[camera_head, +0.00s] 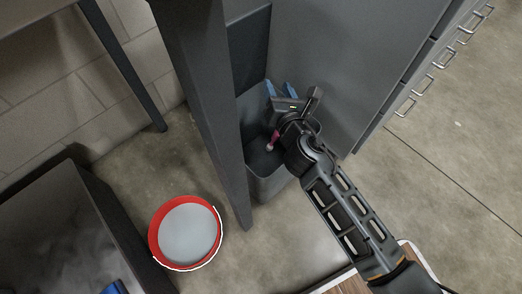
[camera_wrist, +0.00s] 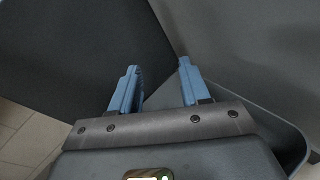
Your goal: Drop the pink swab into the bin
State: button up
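The pink swab (camera_head: 272,141) shows in the head view as a small pink piece with a rounded end, inside the outline of the bin's opening and below my gripper. I cannot tell if it touches the bin's inside. The dark grey bin (camera_head: 268,187) stands on the floor between a dark post and a grey cabinet. My gripper (camera_head: 281,88) is above the far part of the bin. In the wrist view its two blue fingers (camera_wrist: 159,66) are well apart with nothing seen between them. The swab does not show in the wrist view.
A red round tub (camera_head: 155,240) with a pale grey inside stands on the floor at left. A dark post (camera_head: 215,120) rises beside the bin. The grey cabinet (camera_head: 345,60) with drawer handles is close on the right. Open floor lies at far right.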

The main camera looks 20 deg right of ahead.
jog(key=shift+o, duration=0.6)
jog(key=v, duration=0.7)
jog(key=shift+s+p, duration=0.35)
jog(key=shift+p, duration=0.1)
jog(key=shift+a, duration=0.1)
